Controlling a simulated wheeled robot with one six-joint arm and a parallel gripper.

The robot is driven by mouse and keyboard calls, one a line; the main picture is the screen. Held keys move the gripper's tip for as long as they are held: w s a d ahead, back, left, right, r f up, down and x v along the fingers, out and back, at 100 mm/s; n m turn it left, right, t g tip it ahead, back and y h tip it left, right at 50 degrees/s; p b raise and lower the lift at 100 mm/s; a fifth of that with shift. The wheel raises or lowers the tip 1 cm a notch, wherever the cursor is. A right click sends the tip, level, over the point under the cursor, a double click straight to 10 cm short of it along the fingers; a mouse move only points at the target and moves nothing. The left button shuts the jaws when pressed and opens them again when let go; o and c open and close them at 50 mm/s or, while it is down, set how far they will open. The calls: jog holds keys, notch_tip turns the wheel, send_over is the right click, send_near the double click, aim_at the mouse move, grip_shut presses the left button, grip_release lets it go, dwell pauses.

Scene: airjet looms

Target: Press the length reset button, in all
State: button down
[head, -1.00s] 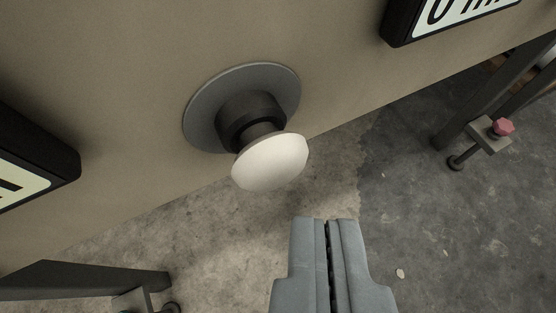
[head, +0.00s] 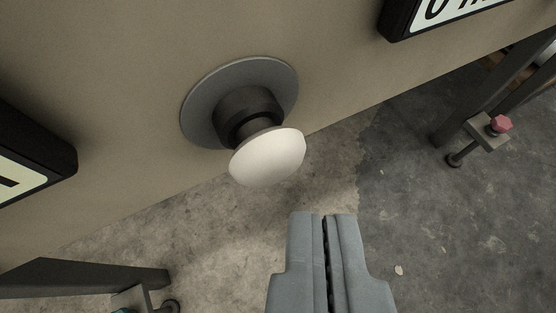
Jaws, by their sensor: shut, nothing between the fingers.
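A white mushroom-shaped button (head: 268,157) stands out on a dark stem from a round grey base plate (head: 205,103) on a beige panel. No label shows on it, so I cannot tell from the picture that it is the length reset button. My gripper (head: 325,216) is shut and empty. Its fingertips are below and a little right of the button in the picture, with a visible gap between them and the white cap.
The beige panel (head: 130,60) fills the upper left. Black-framed displays sit at the left edge (head: 40,150) and top right (head: 398,25), both cut off. Dark legs (head: 80,278) stand on the concrete floor, one near a red hexagonal knob (head: 500,124).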

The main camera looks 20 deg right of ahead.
jog(key=shift+w, duration=0.95)
dwell(1.6)
jog(key=shift+s, duration=1)
jog(key=shift+s, duration=0.1)
jog(key=s, duration=0.4)
jog(key=shift+s, duration=0.4)
dwell(0.5)
